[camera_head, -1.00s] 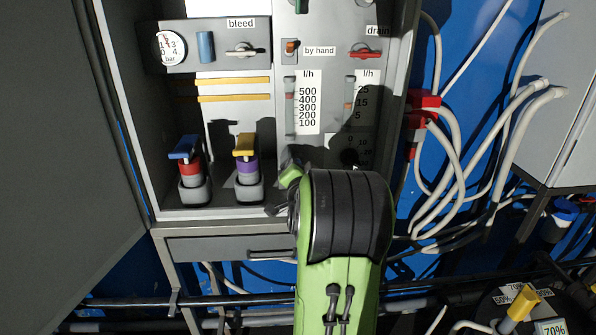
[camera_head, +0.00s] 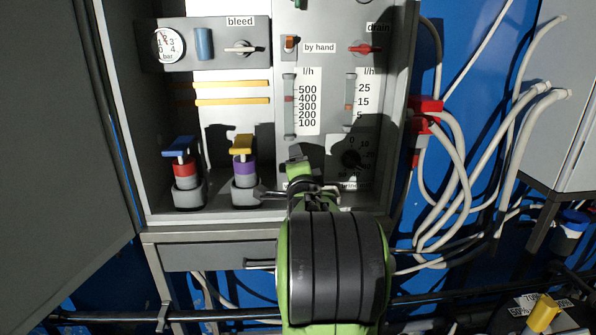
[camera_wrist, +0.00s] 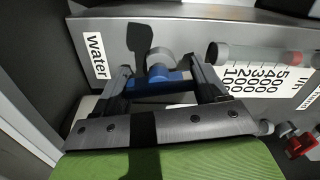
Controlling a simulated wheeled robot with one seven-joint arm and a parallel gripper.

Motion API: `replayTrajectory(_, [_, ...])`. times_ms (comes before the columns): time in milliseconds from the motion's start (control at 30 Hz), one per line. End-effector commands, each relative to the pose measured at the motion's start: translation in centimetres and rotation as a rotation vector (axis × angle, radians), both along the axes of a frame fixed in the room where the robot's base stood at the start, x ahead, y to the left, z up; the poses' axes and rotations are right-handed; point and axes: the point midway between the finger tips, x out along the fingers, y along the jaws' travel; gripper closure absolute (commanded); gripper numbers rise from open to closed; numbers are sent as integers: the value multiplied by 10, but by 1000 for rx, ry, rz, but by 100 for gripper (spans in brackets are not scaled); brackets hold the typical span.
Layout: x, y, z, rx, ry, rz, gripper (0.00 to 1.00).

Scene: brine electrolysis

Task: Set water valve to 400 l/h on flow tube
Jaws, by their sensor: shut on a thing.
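The flow tube (camera_head: 289,105) with its l/h scale stands upright on the grey panel in the head view. The tube also shows sideways in the wrist view (camera_wrist: 250,54). The water valve (camera_wrist: 155,80), with a blue handle and grey body, is beside the "Water" label in the wrist view. My gripper (camera_wrist: 160,68) is shut on the valve, one finger on each side of the handle. In the head view my gripper (camera_head: 310,188) is below the tube, and the valve is hidden there.
A second flow tube (camera_head: 350,102) stands right of the first, with a black dial (camera_head: 351,159) below it. A purple valve with a yellow handle (camera_head: 244,146) is close left of my gripper. A grey ledge (camera_head: 215,237) runs below.

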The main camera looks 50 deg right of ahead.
Motion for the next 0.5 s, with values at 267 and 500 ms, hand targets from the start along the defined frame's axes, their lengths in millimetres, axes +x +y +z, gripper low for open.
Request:
replayTrajectory(267, [-1,-1,2,4,-10,-2,58])
replayTrajectory(500, [-1,-1,2,2,-8,-3,19])
